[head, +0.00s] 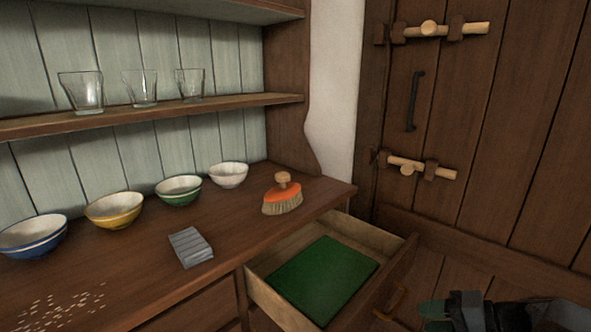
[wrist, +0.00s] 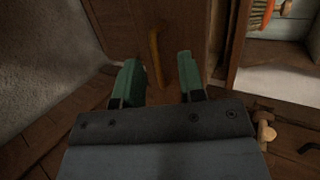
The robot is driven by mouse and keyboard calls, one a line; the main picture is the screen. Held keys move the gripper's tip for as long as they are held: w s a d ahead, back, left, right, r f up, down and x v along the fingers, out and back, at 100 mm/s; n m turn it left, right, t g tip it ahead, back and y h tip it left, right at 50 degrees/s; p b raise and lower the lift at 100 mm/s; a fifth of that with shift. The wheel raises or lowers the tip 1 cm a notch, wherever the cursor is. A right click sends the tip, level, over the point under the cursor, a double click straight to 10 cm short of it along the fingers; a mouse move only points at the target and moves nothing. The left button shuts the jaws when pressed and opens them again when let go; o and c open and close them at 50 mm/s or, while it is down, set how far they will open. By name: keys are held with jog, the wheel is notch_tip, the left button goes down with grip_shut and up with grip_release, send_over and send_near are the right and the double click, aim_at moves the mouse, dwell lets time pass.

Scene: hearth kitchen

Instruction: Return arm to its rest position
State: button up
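My gripper (head: 436,313) is at the lower right of the head view, just to the right of the open drawer (head: 398,272). In the wrist view its two green fingers (wrist: 160,75) are spread apart with nothing held between them. The drawer's brass handle (head: 391,304) is on the drawer front, left of my fingertips. In the wrist view the handle (wrist: 156,57) shows in the gap between the fingers, seemingly beyond them. The rest of my arm is mostly outside the head view.
The drawer stands pulled out, with a green lining. The counter (head: 225,215) holds an orange brush (head: 283,195), a grey folded cloth (head: 190,247), several bowls and scattered crumbs (head: 62,306). Glasses stand on the shelf (head: 215,103). A plank door (head: 480,130) is behind, with open floor before it.

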jog(key=s+a+r+n+g+h+p, duration=0.1)
jog(key=a+r+n+h+p, duration=0.3)
jog(key=r+p, duration=0.7)
jog(key=s+a+r+n+g+h+p, duration=0.1)
jog(key=a+r+n+h+p, duration=0.3)
jog(key=r+p, duration=0.7)
jog(key=a+g+h, duration=0.1)
jog(key=a+h, duration=0.1)
jog(key=a, duration=0.2)
jog(key=shift+s+a+r, duration=0.2)
jog(key=shift+s+a, duration=0.2)
jog(key=shift+a, duration=0.1)
